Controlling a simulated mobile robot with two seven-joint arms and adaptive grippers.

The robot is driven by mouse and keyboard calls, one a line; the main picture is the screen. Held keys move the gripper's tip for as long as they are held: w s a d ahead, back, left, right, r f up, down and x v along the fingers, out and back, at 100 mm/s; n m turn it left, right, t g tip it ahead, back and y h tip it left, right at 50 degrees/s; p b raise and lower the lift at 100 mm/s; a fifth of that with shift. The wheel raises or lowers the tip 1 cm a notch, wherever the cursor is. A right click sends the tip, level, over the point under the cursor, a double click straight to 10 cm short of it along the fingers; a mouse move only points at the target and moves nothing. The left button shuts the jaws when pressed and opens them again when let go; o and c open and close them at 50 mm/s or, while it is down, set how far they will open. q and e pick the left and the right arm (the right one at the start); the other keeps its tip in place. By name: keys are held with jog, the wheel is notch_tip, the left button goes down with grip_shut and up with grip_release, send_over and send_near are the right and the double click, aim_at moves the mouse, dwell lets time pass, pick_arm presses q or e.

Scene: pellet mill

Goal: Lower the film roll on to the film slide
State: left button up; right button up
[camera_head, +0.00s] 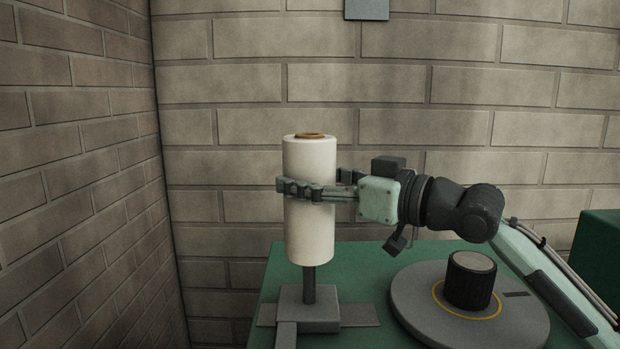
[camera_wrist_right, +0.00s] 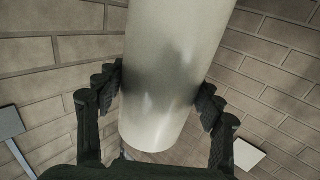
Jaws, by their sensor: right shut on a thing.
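The white film roll (camera_head: 310,232) stands upright in the head view, with a brown core showing at its top. My right gripper (camera_head: 318,188) comes in from the right and is shut around the roll at about mid-height. In the right wrist view the roll (camera_wrist_right: 172,70) fills the middle, between the two dark fingers of the right gripper (camera_wrist_right: 162,95). Below the roll, a dark post rises from a grey block, the film slide (camera_head: 312,313), on the green table. The roll's lower end is above the block, with the post showing between them. My left gripper is not in view.
A round grey turntable (camera_head: 420,315) with a dark knob (camera_head: 470,280) sits on the green table (camera_head: 350,262), right of the slide and below my right arm. A dark green box (camera_head: 598,250) stands at the right edge. Brick walls (camera_head: 75,150) close the left and back.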

jog(key=shift+f, duration=0.7)
jog(key=shift+f+b, duration=0.65)
jog(key=shift+f, duration=0.45)
jog(key=shift+f+b, duration=0.6)
jog(key=shift+f, duration=0.65)
jog(key=shift+f+b, duration=0.6)
jog(key=shift+f, duration=0.45)
